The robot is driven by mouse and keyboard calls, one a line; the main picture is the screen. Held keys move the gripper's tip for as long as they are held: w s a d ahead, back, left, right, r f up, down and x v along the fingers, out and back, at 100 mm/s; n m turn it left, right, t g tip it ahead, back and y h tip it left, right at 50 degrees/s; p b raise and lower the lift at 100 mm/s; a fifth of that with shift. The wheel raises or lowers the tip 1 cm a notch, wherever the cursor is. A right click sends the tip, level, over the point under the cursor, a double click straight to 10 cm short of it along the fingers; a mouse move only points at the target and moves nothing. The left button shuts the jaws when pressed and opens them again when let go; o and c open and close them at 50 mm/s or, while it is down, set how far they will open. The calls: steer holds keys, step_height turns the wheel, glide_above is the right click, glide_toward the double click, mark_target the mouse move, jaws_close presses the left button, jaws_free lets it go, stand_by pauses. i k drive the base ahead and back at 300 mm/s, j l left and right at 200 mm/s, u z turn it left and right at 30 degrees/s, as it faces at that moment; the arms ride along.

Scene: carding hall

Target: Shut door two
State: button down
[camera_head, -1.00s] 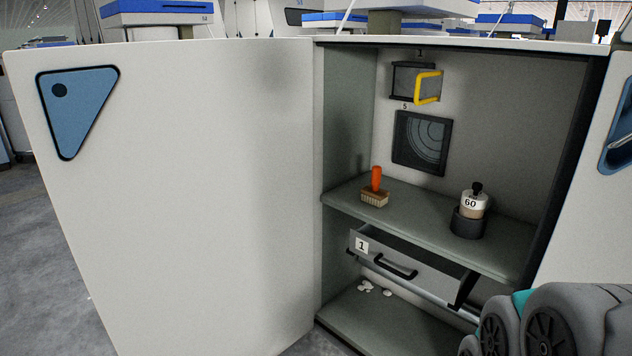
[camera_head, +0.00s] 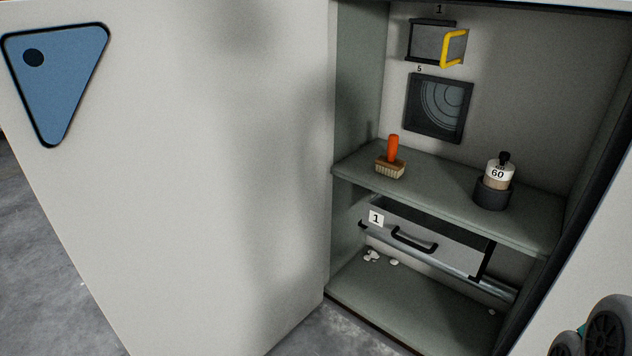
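A large white door (camera_head: 215,190) stands wide open on the left of a cabinet. Part of my arm shows at the lower right corner. My gripper's fingers are not in view.
A shelf (camera_head: 440,200) holds an orange-handled brush (camera_head: 391,160) and a container marked 60 (camera_head: 494,182). Below is a drawer labelled 1 (camera_head: 430,243), partly out. White bits (camera_head: 372,256) lie on the cabinet floor. A yellow handle (camera_head: 452,48) is on the back wall. Grey floor (camera_head: 45,260) is open at left.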

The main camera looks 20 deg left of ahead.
mark_target(175, 151)
steer(key=j+z, duration=0.1)
steer(key=j, duration=0.35)
steer(key=k+j, duration=0.15)
steer(key=j, duration=0.3)
steer(key=k+j+z, duration=0.15)
steer(key=j, duration=0.25)
steer(key=j+z, duration=0.1)
steer(key=j, duration=0.35)
steer(key=k+j+z, duration=0.1)
steer(key=j, duration=0.3)
steer(key=k+j, duration=0.25)
steer(key=j, duration=0.15)
steer(key=k+j, duration=0.1)
steer(key=j, duration=0.3)
steer(key=k+j, duration=0.15)
steer(key=j, duration=0.25)
steer(key=k+j+z, duration=0.1)
steer(key=j, duration=0.3)
steer(key=k+j, duration=0.35)
steer(key=j, duration=0.2)
steer(key=k+j, duration=0.35)
steer(key=j, duration=0.15)
